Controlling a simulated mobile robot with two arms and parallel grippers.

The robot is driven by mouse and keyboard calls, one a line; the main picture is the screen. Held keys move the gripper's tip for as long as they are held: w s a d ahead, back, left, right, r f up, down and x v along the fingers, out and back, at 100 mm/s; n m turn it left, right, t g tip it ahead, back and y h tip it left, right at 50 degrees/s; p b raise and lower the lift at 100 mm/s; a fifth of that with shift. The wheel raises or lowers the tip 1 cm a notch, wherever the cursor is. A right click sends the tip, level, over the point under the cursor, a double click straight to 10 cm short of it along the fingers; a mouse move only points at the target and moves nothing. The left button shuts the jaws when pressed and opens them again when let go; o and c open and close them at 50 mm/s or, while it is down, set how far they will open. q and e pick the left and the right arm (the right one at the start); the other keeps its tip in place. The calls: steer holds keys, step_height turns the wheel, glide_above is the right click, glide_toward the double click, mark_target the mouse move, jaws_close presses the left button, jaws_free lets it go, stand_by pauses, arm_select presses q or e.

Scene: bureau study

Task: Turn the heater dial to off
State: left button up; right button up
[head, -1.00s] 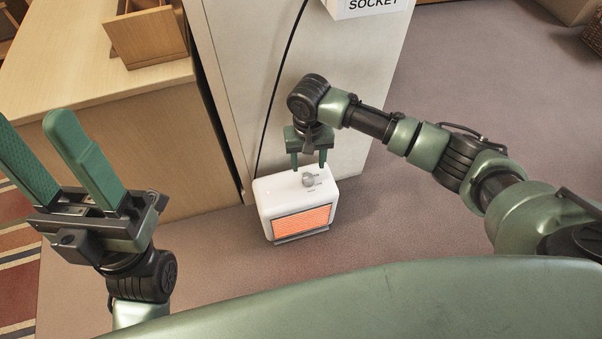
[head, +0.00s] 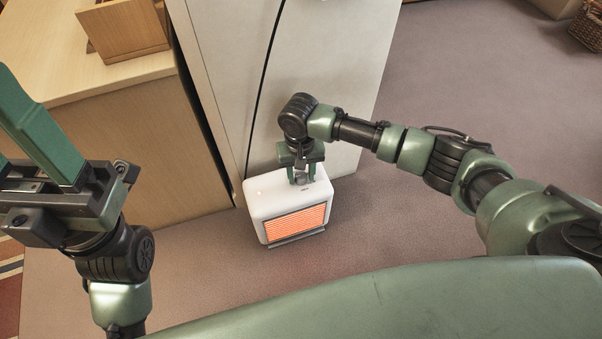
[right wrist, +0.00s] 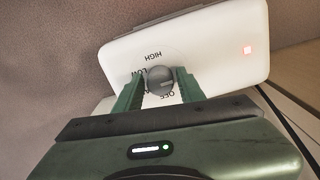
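The white heater (head: 260,207) stands on the floor with its front grille glowing orange. Its grey dial (right wrist: 160,80) is on the top face, with HIGH, LOW and OFF printed around it, partly covered by the fingers. I cannot clearly tell which label the dial points to. A small red light (right wrist: 247,50) glows on the top face. My right gripper (head: 301,178) reaches down to the dial, one finger on each side, and appears closed on it; it also shows in the right wrist view (right wrist: 160,88). My left gripper (head: 18,150) is open and empty, raised at the left, partly out of frame.
A pale cabinet side (head: 330,60) stands right behind the heater, with a black cable (head: 263,80) running down it. A wooden desk (head: 140,130) with a wooden box (head: 125,30) is at the left.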

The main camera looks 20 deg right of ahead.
jaws_close()
